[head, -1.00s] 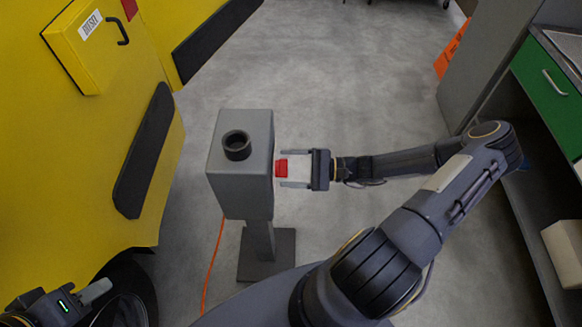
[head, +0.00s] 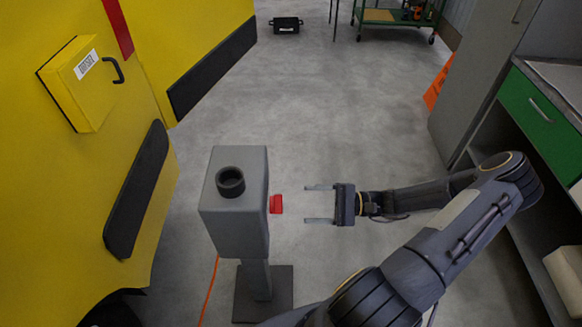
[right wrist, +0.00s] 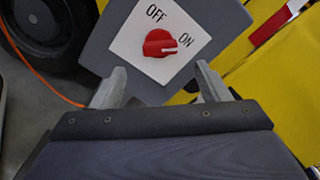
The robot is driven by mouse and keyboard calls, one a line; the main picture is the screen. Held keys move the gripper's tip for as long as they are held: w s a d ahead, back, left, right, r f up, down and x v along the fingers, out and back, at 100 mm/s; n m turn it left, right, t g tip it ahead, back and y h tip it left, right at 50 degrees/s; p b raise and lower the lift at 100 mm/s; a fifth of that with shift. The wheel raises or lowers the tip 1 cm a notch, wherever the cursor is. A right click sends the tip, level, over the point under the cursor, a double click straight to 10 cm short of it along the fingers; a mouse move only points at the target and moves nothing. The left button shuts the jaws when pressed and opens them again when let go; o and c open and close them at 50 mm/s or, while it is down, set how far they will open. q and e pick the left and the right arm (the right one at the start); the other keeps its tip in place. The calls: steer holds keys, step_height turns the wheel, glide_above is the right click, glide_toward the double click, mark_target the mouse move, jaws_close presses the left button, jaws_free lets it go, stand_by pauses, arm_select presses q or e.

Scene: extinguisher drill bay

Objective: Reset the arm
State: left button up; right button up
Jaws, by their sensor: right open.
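A grey box on a post (head: 236,205) stands left of centre in the head view, with a round black socket (head: 230,181) on top. A red knob (head: 276,204) sticks out of its right side. The right wrist view shows the knob (right wrist: 159,43) on a white plate (right wrist: 135,42) marked OFF and ON, its white mark turned to the right, roughly toward ON. My right gripper (head: 306,204) is open and empty, its fingers level with the knob and apart from it. Its fingertips (right wrist: 160,70) show below and either side of the knob. My left gripper is out of view.
An orange cable (head: 209,290) runs along the floor by the post's base. A bench with a green drawer (head: 540,112) stands right.

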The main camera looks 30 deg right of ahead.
steer(key=s+a+r+n+g+h, duration=0.2)
steer(key=s+a+r+n+h, duration=0.3)
steer(key=r, duration=0.5)
steer(key=s+a+r+n+g+h, duration=0.2)
steer(key=s+a+r+n+h, duration=0.4)
steer(key=s+r+n, duration=0.2)
steer(key=shift+r+n+p, duration=0.3)
steer(key=shift+r+n, duration=0.1)
steer(key=shift+r, duration=0.6)
